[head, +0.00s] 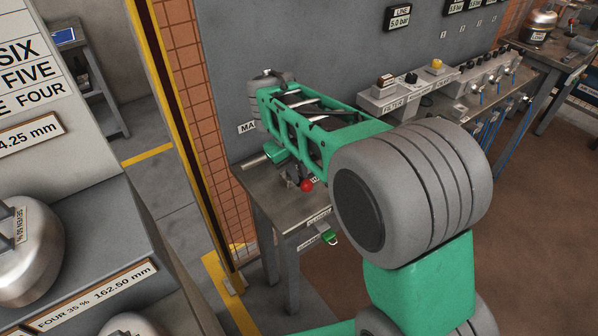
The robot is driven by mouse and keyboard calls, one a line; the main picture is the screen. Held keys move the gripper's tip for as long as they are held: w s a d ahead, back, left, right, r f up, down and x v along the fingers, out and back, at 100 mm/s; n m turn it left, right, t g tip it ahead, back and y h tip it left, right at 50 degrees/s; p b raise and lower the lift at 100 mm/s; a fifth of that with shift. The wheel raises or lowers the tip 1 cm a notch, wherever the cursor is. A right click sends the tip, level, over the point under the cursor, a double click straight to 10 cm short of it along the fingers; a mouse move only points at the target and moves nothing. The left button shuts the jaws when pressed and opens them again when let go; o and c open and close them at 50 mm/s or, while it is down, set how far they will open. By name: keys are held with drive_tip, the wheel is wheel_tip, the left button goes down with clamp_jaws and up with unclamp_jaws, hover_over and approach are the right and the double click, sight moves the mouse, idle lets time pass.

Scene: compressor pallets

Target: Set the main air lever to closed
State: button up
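A lever with a red ball knob (306,186) stands on the near end of the grey bench, below my green forearm. Its metal base beside the knob shows only in part. A wall label (247,127) beginning with "MA" is cut off by my forearm, so I cannot read the rest. I cannot tell for sure that the red-knobbed lever is the main air lever, nor which position it is in. My forearm reaches across the bench toward the grey wall.
The grey bench (262,193) runs along the wall, with a filter box (381,97), a yellow knob (437,64) and a row of valves (490,75) farther right. Brown floor is clear at right.

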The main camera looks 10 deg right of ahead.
drive_tip(key=o, duration=0.4)
drive_tip(key=r, duration=0.2)
drive_tip(key=a+r, duration=0.1)
drive_tip(key=r, duration=0.2)
drive_tip(key=r+p, duration=0.1)
drive_tip(key=r, duration=0.1)
drive_tip(key=shift+s+a+r, duration=0.25)
drive_tip(key=shift+s+r, duration=0.05)
drive_tip(key=shift+s, duration=0.05)
